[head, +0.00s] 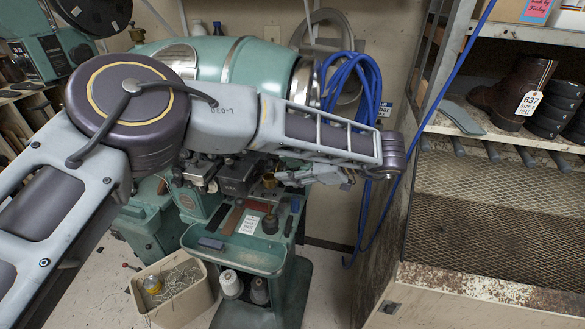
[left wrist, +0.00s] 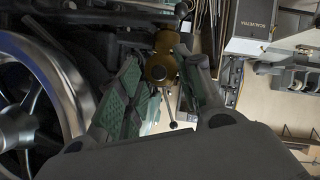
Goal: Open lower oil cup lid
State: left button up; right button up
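A brass oil cup (left wrist: 164,62) shows in the left wrist view, with a round dark-centred face toward me. I cannot tell its lid from its body or whether the lid is raised. My left gripper (left wrist: 158,68) is open, with one green-padded finger on each side of the cup. Gaps show between pads and cup, and I see no clear contact. In the head view my left gripper (head: 308,174) is small, partly under my forearm, beside brass parts (head: 290,178) on the green stitching machine (head: 215,62). My right gripper is not in view.
A large spoked wheel (left wrist: 35,105) stands close at the left in the wrist view. A blue hose (head: 352,75) hangs behind my wrist. A shoe shelf (head: 480,130) stands at right.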

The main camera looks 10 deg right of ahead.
pick_arm(q)
jog(key=shift+d+r, duration=0.1)
jog(key=shift+r, duration=0.25)
notch_tip(320, 180, up, 9)
jog(key=shift+w+r, duration=0.15)
jog(key=shift+w, duration=0.05)
dwell(0.6)
